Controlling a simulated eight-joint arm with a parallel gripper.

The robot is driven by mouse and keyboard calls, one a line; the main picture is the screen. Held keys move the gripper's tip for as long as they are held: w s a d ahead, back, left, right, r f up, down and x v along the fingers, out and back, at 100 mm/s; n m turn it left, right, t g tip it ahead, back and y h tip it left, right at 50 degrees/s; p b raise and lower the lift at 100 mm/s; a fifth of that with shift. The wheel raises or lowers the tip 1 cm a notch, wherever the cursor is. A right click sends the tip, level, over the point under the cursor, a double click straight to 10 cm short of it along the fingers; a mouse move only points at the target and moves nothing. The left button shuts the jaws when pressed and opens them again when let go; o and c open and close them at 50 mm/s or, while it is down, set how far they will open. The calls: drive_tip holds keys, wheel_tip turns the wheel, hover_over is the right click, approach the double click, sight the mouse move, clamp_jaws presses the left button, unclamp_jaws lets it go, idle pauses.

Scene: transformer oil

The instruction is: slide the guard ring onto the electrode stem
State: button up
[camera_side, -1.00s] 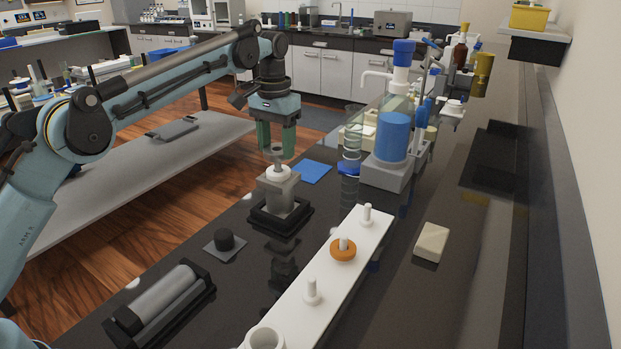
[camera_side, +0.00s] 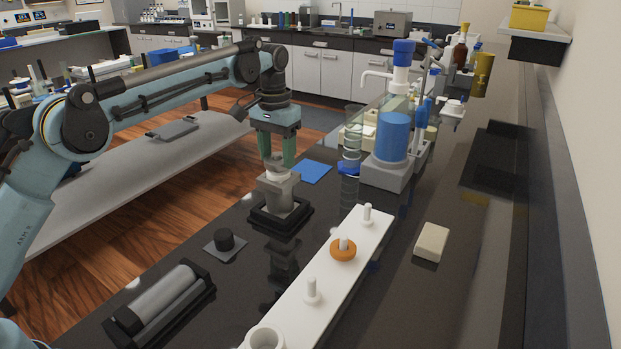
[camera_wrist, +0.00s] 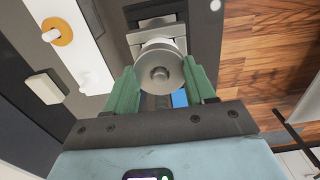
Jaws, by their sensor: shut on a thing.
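My gripper (camera_side: 277,160) points straight down over the grey test cell (camera_side: 284,201) on its black base. Its green fingers are shut on a pale grey ring, the guard ring (camera_wrist: 174,88), which sits between the fingertips in the wrist view. The round end of the electrode stem (camera_wrist: 160,73) shows in the middle of the ring, so the ring looks about centred on it. In the side view the fingers hide much of the ring, just above the cell's top. I cannot tell how far down the stem the ring is.
A white peg board (camera_side: 331,277) holds an orange ring (camera_side: 343,252) and bare pegs. A grey roller in a black cradle (camera_side: 160,303), a black knob (camera_side: 224,239), a pale block (camera_side: 431,242) and a blue bottle dispenser (camera_side: 393,138) stand around on the dark bench.

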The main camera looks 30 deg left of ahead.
drive_tip(key=shift+f, duration=0.6)
drive_tip(key=o, duration=1.2)
drive_tip(key=shift+r, duration=0.5)
wheel_tip(320, 180, up, 3)
drive_tip(key=shift+r, duration=0.15)
drive_tip(key=s+d+r, duration=0.2)
drive_tip(key=d, duration=0.1)
drive_tip(key=s+d+r, duration=0.2)
drive_tip(key=d, duration=0.1)
drive_tip(key=s+d+r, duration=0.2)
drive_tip(key=d, duration=0.1)
drive_tip(key=shift+s+d+r, duration=0.2)
drive_tip(key=shift+d+r, duration=0.2)
